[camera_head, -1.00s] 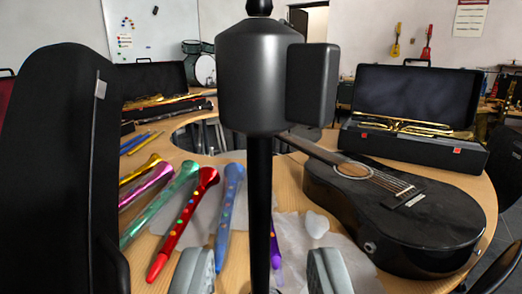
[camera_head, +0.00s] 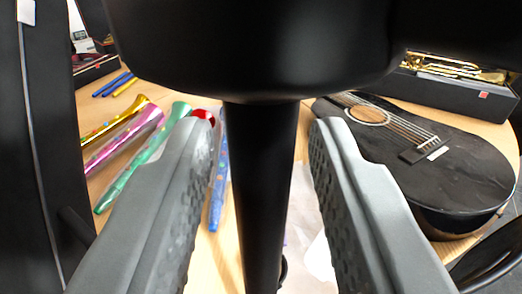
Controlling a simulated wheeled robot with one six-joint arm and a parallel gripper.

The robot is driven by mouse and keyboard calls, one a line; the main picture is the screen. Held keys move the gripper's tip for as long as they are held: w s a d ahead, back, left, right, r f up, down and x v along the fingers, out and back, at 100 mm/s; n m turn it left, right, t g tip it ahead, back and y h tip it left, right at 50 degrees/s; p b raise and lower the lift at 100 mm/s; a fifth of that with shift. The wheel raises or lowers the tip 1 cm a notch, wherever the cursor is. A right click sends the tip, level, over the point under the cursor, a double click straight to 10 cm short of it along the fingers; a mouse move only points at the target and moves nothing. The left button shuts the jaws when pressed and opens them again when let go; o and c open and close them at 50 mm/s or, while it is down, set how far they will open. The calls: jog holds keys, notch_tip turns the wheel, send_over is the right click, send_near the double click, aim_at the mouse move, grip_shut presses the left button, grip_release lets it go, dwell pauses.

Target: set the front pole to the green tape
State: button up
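The front pole (camera_head: 264,190) is a black upright tube running down the middle of the view. A wide black collar (camera_head: 255,55) sits at its top and fills the upper part of the picture. My gripper (camera_head: 264,130) is open, with one grey finger on each side of the pole. A narrow gap shows between the pole and each finger. The fingertips lie just below the collar. No green tape is visible. The lower end of the pole is cut off by the frame.
A round wooden table (camera_head: 205,268) stands behind the pole. It bears a black guitar (camera_head: 455,165) at right and several coloured toy horns, including a green one (camera_head: 128,182), at left. A tall black case-like object (camera_head: 45,140) stands close at the left edge.

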aim_at(261, 293)
grip_shut()
jog(key=shift+f, duration=0.1)
notch_tip(261, 293, down, 8)
jog(key=shift+r, duration=0.25)
grip_release()
jog(key=shift+s, duration=0.1)
jog(key=s, duration=1.7)
jog(key=shift+s, duration=0.1)
